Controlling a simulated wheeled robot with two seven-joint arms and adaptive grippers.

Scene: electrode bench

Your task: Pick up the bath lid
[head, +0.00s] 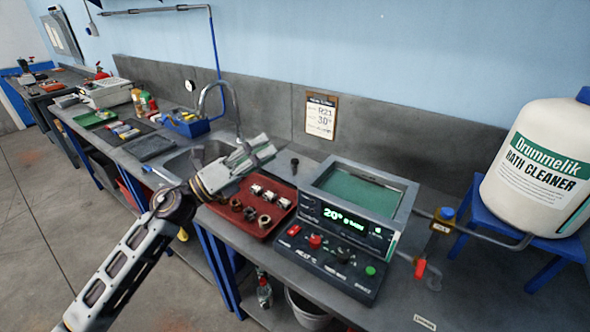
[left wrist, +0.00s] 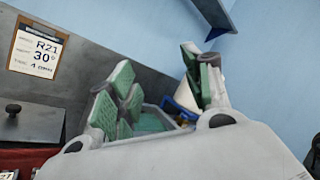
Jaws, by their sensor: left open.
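The bath lid shows in the head view as a grey plate with a dark knob (head: 294,163), lying on the bench behind the red tray. In the left wrist view the flat lid (left wrist: 32,132) and its black knob are at the left edge, outside the fingers. The bath (head: 398,205) stands to its right, its top open on green liquid. My left gripper (head: 256,152) is open and empty, above the tray's back edge and left of the lid. Its green-padded fingers (left wrist: 162,88) are apart in the wrist view. My right gripper is not in view.
The red tray (head: 239,224) holds several small metal parts in front of the lid. A sink tap (head: 221,87) rises behind my left gripper. A control box (head: 335,268) fronts the bath. A large cleaner drum (head: 530,165) stands on a blue stand at right.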

